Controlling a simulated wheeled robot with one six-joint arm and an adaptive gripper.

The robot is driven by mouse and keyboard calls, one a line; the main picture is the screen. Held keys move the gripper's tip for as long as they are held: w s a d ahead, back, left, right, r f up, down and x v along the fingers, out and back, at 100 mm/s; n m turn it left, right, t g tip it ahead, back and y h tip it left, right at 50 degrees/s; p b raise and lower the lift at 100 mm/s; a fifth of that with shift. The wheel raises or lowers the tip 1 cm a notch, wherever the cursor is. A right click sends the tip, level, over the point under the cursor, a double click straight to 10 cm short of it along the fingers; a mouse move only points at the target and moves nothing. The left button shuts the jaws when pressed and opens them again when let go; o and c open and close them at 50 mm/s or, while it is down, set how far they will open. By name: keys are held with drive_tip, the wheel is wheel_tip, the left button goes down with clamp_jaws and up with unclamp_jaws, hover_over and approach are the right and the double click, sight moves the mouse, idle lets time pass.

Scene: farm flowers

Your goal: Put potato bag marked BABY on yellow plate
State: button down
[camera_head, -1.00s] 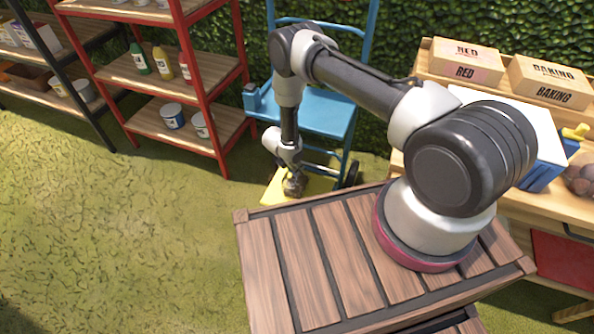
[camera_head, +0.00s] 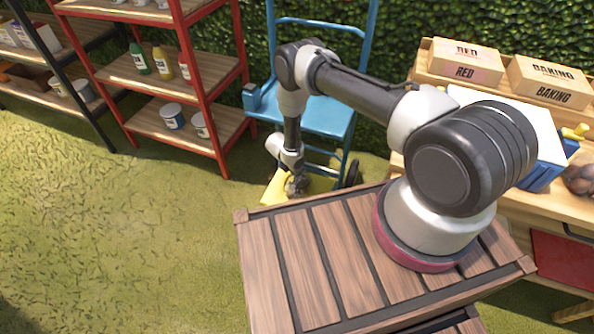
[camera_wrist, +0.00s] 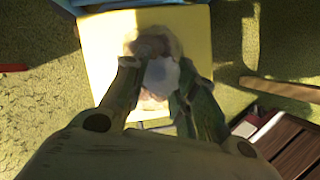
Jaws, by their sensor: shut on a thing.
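My gripper (camera_wrist: 160,85) is shut on a potato bag (camera_wrist: 151,46), a brownish bag with a pale patch between the fingers. Its marking cannot be read here. The yellow plate (camera_wrist: 100,45) lies below the bag in the wrist view, and the bag appears over its middle. I cannot tell whether the bag touches the plate. In the head view the yellow plate (camera_head: 272,191) shows at the foot of the blue hand truck, partly hidden by my wooden deck. My gripper (camera_head: 295,187) is low over it, and the bag there is small and hard to make out.
The blue hand truck (camera_head: 325,118) stands behind the plate, against the hedge. A red shelf (camera_head: 215,135) with bottles and cans is to the left. A wooden bench (camera_head: 415,75) with cardboard boxes (camera_head: 465,62) is to the right. Open grass lies at left.

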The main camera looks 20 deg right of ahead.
sight(293, 182)
drive_tip(key=c, duration=1.1)
unclamp_jaws()
drive_tip(key=shift+f, duration=0.1)
drive_tip(key=shift+c, duration=0.2)
drive_tip(key=v, duration=0.6)
drive_tip(key=s+a, duration=0.6)
drive_tip(key=a, duration=0.3)
drive_tip(key=shift+a+f, duration=0.3)
drive_tip(key=shift+a, duration=0.1)
drive_tip(key=shift+s, duration=0.15)
